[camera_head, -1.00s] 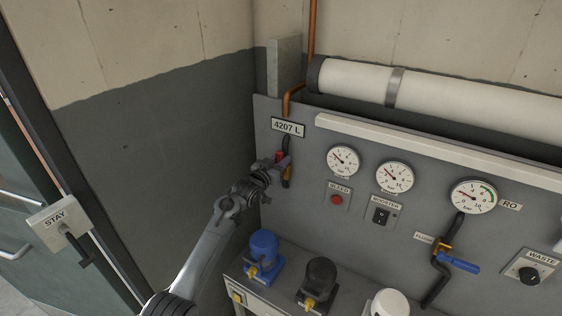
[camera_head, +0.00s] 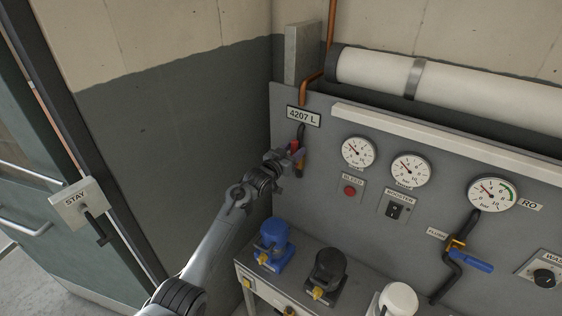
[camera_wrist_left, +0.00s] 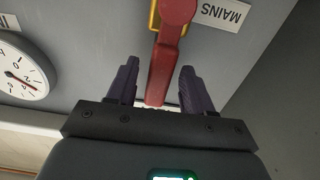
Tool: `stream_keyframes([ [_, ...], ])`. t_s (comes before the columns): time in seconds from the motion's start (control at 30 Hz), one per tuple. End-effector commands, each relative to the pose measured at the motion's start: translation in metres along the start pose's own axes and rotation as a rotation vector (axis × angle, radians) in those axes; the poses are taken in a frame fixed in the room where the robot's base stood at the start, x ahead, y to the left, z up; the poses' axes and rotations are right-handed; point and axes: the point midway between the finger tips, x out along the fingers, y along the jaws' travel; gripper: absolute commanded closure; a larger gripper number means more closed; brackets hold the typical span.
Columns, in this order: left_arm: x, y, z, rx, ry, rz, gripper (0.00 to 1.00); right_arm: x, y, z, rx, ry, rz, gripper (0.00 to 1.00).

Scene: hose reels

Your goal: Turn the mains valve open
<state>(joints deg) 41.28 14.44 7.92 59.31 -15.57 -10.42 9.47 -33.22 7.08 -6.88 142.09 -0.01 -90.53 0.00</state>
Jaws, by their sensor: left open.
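The mains valve has a red lever (camera_wrist_left: 172,50) on a yellow-brass body (camera_wrist_left: 154,14), beside a MAINS label (camera_wrist_left: 222,14) in the left wrist view. In the head view, a little of the red lever (camera_head: 295,146) shows on the panel below the 4207 L plate. My left gripper (camera_wrist_left: 155,86) is open, with one dark finger on each side of the lever's end. A gap shows between each finger and the lever. In the head view my left gripper (camera_head: 291,158) partly hides the valve. My right gripper is not in view.
Gauges (camera_head: 358,152), a red BLEED button (camera_head: 349,190) and a BOOSTER switch (camera_head: 395,210) are right of the valve. A blue-handled FLUSH valve (camera_head: 470,262) is farther right. Blue (camera_head: 274,238) and black (camera_head: 327,268) units stand below. A wall (camera_head: 190,140) closes the left side.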

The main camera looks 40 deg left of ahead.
Motion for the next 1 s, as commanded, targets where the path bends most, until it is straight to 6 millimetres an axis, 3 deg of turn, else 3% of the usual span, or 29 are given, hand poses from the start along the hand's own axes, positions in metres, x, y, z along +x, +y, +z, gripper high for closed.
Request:
stream_keyframes([
  [0.6, -0.082, 0.000, 0.002, 0.001, -0.002, -0.001, 0.49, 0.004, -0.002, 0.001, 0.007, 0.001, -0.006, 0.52],
  [1.0, -0.099, -0.001, 0.000, 0.000, -0.001, -0.002, 0.49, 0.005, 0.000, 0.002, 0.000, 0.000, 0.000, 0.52],
])
